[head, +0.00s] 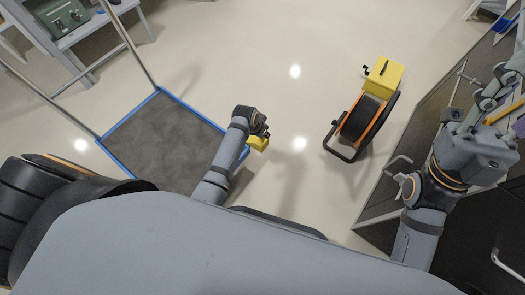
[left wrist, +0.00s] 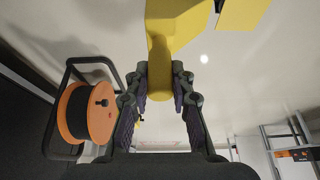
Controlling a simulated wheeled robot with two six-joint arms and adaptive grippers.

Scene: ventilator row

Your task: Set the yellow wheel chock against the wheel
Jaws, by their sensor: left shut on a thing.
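The yellow wheel chock (head: 258,143) shows just below my left gripper (head: 259,129) in the head view, at the right edge of the blue-edged platform. In the left wrist view the chock (left wrist: 175,42) sits between the two fingers of my left gripper (left wrist: 160,95), which is shut on it. The gripper hides part of the chock in the head view. My right gripper (head: 499,95) is at the right edge, over a dark surface, partly cut off; its finger opening is unclear. I cannot make out which wheel is meant.
A platform cart (head: 122,159) with a dark deck stands left. A cable reel (head: 359,118) with a black frame and a yellow box (head: 384,76) stands right of centre; the reel (left wrist: 86,112) also shows in the left wrist view. Pale floor between them is clear.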

